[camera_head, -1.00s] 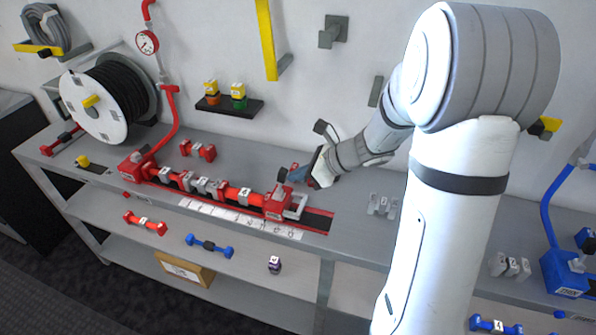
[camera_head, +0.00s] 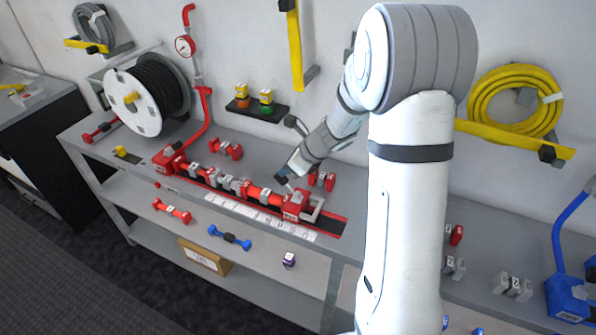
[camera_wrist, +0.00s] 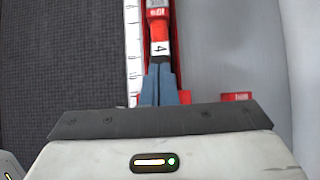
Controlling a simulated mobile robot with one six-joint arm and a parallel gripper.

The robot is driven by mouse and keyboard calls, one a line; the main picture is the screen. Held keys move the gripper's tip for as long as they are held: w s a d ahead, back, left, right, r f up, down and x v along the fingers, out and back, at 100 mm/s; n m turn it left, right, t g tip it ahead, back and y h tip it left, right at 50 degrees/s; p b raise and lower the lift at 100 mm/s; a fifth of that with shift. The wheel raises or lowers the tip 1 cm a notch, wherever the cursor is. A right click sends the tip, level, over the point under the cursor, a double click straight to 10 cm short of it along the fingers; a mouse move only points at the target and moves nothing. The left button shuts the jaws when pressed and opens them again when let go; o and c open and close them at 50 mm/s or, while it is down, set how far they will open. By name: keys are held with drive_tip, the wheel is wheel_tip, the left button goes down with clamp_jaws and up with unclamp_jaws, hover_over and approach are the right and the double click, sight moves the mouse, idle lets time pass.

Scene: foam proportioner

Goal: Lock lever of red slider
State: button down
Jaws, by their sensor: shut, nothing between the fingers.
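The red slider (camera_head: 293,206) sits at the right end of the red rail assembly on the bench. A grey bracket-like handle (camera_head: 314,211) is at its right side; I cannot tell the lock lever apart clearly. My gripper (camera_head: 283,178) is just above and behind the slider, its dark fingers pointing down and left. In the wrist view, the blue fingers (camera_wrist: 160,80) are shut together with nothing between them, and lie over the red assembly. A red piece with a label marked 4 (camera_wrist: 160,48) shows beyond the tips. Contact with the slider cannot be told.
A white ruler strip (camera_head: 262,219) runs along the front of the rail. Small red blocks (camera_head: 322,181) stand behind the slider. A hose reel (camera_head: 147,95) and red pipe are at the left. My arm hides part of the bench at the right.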

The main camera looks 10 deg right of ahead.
sight(287, 181)
drive_tip(key=shift+w+a+f+b, duration=0.35)
drive_tip(key=shift+w+a+f, duration=0.2)
drive_tip(key=shift+a, duration=0.35)
drive_tip(key=p+v, duration=0.1)
drive_tip(key=v, duration=0.1)
drive_tip(key=p+v, duration=0.2)
drive_tip(key=shift+w+a+r, duration=0.1)
drive_tip(key=shift+r, duration=0.35)
wheel_tip(287, 181, up, 9)
drive_tip(key=w+a, duration=0.1)
drive_tip(key=shift+s+a+r, duration=0.1)
drive_tip(key=shift+r, duration=0.05)
drive_tip(key=s+d+n+h+b, duration=0.1)
drive_tip(key=s+d+n+h, duration=0.2)
drive_tip(key=s+n, duration=0.9)
drive_tip(key=s+d+r+n+g+h+b, duration=0.1)
drive_tip(key=s+d+n+h, duration=0.2)
drive_tip(key=s+n, duration=1)
drive_tip(key=s, duration=0.3)
drive_tip(key=shift+s+d+b, duration=0.25)
drive_tip(key=shift+d+b, duration=0.05)
drive_tip(key=shift+b, duration=0.05)
